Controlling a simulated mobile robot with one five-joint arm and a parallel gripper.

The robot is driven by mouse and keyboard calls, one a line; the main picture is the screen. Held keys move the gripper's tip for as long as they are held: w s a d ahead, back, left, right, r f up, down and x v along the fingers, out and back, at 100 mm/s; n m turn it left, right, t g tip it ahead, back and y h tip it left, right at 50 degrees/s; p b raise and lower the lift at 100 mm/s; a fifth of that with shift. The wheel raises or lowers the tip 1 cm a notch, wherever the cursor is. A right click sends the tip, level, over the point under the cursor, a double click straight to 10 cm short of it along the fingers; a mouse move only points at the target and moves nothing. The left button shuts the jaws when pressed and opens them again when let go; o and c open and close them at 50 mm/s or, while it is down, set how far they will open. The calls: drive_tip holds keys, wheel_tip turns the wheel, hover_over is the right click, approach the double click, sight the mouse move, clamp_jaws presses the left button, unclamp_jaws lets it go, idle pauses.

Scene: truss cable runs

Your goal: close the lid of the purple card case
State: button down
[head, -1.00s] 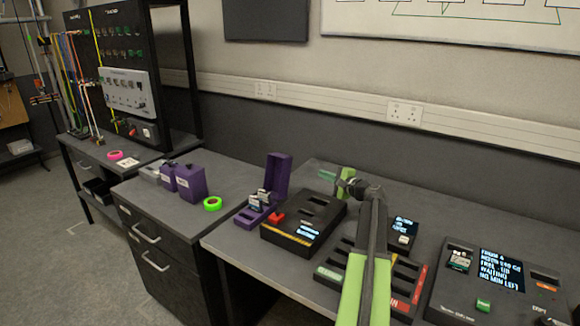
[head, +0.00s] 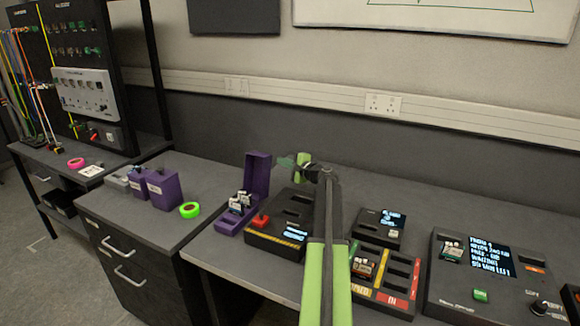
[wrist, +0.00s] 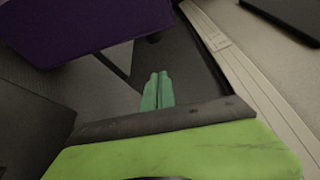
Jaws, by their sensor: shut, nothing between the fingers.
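The purple card case stands open on the desk in the head view, its lid (head: 258,174) upright at the back. Its base (head: 229,226) is in front, holding cards (head: 240,202) with pale labels. My gripper (head: 283,162) is just right of the lid's upper part, with its green fingers pointing left. In the wrist view the gripper (wrist: 158,78) shows its two fingers pressed together with nothing between them. A large purple surface (wrist: 80,25), apparently the lid, fills the upper left there, seemingly apart from the fingertips.
A black device with a red button (head: 261,221) stands right of the case, below my arm. A slotted card tray (head: 398,297) and a display console (head: 455,295) are further right. Purple boxes (head: 162,188) and green tape (head: 189,210) are on the left cabinet. The wall is behind.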

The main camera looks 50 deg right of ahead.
sight(259, 175)
drive_tip(key=w+a, duration=0.1)
drive_tip(key=w+a+p, duration=0.1)
drive_tip(key=a, duration=0.1)
drive_tip(key=shift+a+r, duration=0.2)
drive_tip(key=shift+r, duration=0.2)
